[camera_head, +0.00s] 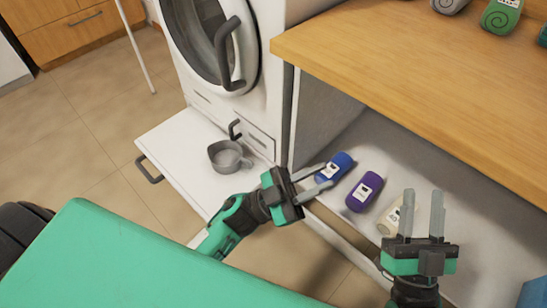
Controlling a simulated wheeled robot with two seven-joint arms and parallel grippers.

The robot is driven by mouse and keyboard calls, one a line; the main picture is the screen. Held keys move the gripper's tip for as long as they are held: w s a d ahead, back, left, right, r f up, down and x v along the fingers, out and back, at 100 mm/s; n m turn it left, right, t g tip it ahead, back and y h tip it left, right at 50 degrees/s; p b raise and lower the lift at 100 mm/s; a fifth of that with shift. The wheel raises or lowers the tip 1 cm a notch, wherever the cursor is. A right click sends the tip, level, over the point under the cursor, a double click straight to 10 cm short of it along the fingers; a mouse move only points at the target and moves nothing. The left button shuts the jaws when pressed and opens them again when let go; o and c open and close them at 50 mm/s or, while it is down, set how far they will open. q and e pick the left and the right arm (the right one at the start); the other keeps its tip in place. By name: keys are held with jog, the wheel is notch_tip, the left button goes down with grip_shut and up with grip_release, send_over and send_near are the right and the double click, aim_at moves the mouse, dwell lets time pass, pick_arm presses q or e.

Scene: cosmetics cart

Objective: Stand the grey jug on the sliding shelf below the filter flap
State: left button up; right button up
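The grey jug (226,158) stands upright on the white sliding shelf (185,172), which is pulled out from the base of the washing machine. Its open mouth faces up and its handle points right. The filter flap (258,143) is in the machine's lower front, just above and behind the jug. My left gripper (328,175) is open and empty, right of the jug and apart from it, with its fingertips over or beside a blue bottle. My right gripper (422,193) is open, fingers pointing up the picture, by a cream bottle; contact cannot be told.
The blue bottle (340,161), a purple bottle (364,192) and the cream bottle (390,219) lie in the low compartment under the wooden worktop (430,80). The machine's round door (207,35) is above the shelf. Tiled floor at left is mostly clear.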

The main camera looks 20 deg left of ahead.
pick_arm(q)
jog(key=s+a+r+n+t+y, duration=0.1)
jog(key=a+r+n+t+y, duration=0.1)
jog(key=a+n+t+y, duration=0.2)
jog(key=s+a+r+n+t+y, duration=0.1)
jog(key=a+r+n+t+y, duration=0.2)
jog(key=n+t+y, duration=0.4)
jog(key=shift+a+n+t+y, duration=0.4)
jog(key=shift+n+y, duration=1)
jog(key=shift+y, duration=0.5)
jog(key=shift+s+d, duration=0.1)
